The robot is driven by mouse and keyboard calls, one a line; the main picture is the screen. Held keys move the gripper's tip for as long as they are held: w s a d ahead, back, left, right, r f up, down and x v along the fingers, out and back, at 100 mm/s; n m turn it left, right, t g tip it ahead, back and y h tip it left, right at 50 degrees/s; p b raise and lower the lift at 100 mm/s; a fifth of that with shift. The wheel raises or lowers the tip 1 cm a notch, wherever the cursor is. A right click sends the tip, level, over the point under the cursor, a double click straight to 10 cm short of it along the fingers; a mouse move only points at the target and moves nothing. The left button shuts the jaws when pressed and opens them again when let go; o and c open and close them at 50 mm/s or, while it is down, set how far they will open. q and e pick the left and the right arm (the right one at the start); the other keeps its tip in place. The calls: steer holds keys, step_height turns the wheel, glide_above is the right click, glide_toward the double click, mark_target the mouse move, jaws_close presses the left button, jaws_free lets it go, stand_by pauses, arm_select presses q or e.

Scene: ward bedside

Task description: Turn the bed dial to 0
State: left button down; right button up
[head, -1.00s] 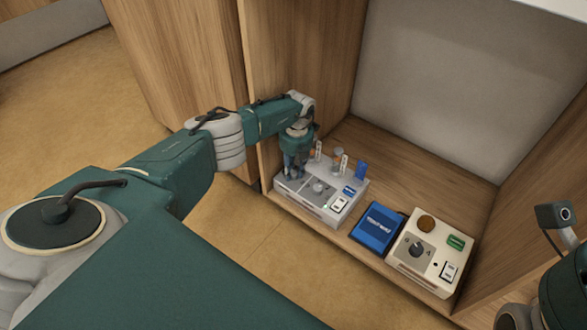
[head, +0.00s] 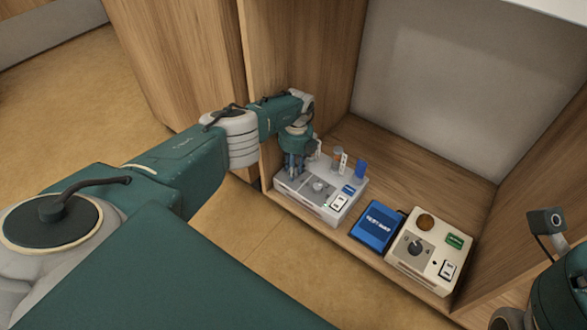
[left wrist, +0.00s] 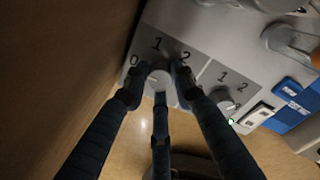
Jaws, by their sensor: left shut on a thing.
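A grey control box (head: 301,204) stands at the left of the wooden shelf. My left gripper (head: 293,171) points down at the box's left end. In the left wrist view my left gripper (left wrist: 157,86) has its three dark fingers shut around a round grey dial (left wrist: 158,79), with 0, 1 and 2 printed around it. The fingers partly cover it, and I cannot tell where its pointer stands. A second grey dial (left wrist: 222,98) on the same box is free, and shows in the head view (head: 318,186). No name for either dial is readable.
A blue box (head: 376,226) lies right of the grey box. A beige box (head: 408,266) with a black dial (head: 415,248) stands further right. A wooden side panel is close left of my gripper.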

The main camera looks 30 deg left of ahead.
mark_target(296, 169)
arm_select(q)
steer(key=shift+w+a+r, duration=0.15)
steer(key=shift+w+r, duration=0.05)
steer(key=shift+w, duration=0.05)
steer(key=c, duration=1.6)
jaws_free()
steer(key=shift+o, duration=0.8)
steer(key=shift+s+f, duration=0.1)
step_height(296, 169, up, 12)
steer(key=shift+w+d, duration=0.2)
steer(key=shift+d+f, duration=0.1)
